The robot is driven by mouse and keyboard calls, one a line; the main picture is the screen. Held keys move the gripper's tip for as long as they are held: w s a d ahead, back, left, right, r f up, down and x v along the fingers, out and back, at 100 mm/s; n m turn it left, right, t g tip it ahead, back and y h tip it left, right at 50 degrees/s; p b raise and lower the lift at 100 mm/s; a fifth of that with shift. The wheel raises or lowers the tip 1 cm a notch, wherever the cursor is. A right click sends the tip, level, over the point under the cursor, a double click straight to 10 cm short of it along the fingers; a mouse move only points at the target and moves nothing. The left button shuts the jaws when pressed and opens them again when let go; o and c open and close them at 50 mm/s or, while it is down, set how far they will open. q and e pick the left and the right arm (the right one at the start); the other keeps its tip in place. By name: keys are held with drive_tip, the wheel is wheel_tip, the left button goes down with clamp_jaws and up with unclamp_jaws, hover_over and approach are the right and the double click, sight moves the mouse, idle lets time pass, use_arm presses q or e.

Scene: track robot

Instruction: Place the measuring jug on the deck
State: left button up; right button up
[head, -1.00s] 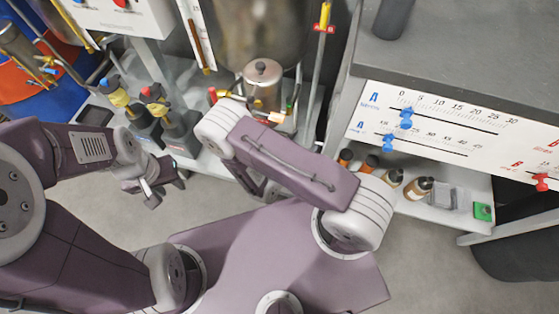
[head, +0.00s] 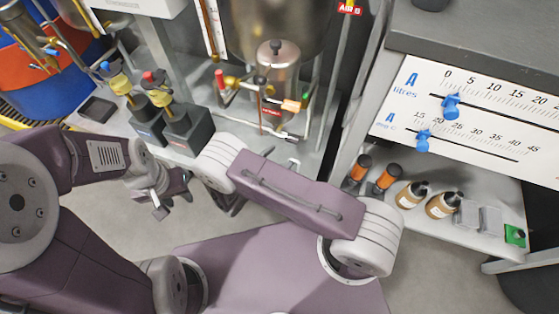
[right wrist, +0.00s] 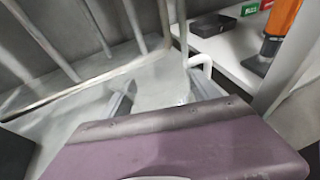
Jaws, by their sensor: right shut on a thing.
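My right gripper (right wrist: 162,98) is shut on the measuring jug (right wrist: 165,84), a clear, faint vessel between its fingers in the right wrist view. A white loop (right wrist: 201,62) beside it looks like the jug's handle. In the head view, my right forearm hides most of this gripper and the jug. My left gripper (head: 172,194) is empty, its fingers apart, over the floor at the left. A low grey deck (head: 318,158) lies behind my right arm, under the steel vessel; whether it is the named deck I cannot tell.
Two yellow-topped dark units (head: 186,130) and a steel vessel with pipes (head: 278,75) stand on the grey deck. A slider panel (head: 480,115) is above.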

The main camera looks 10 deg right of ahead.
drive_tip(key=shift+r, duration=0.1)
drive_tip(key=o, duration=1.4)
drive_tip(key=shift+a+r+p, duration=0.1)
drive_tip(key=shift+r+p, duration=0.1)
drive_tip(key=shift+p, duration=0.15)
drive_tip(key=p+v, duration=0.4)
drive_tip(key=v, duration=0.7)
drive_tip(key=shift+s+a+p, duration=0.3)
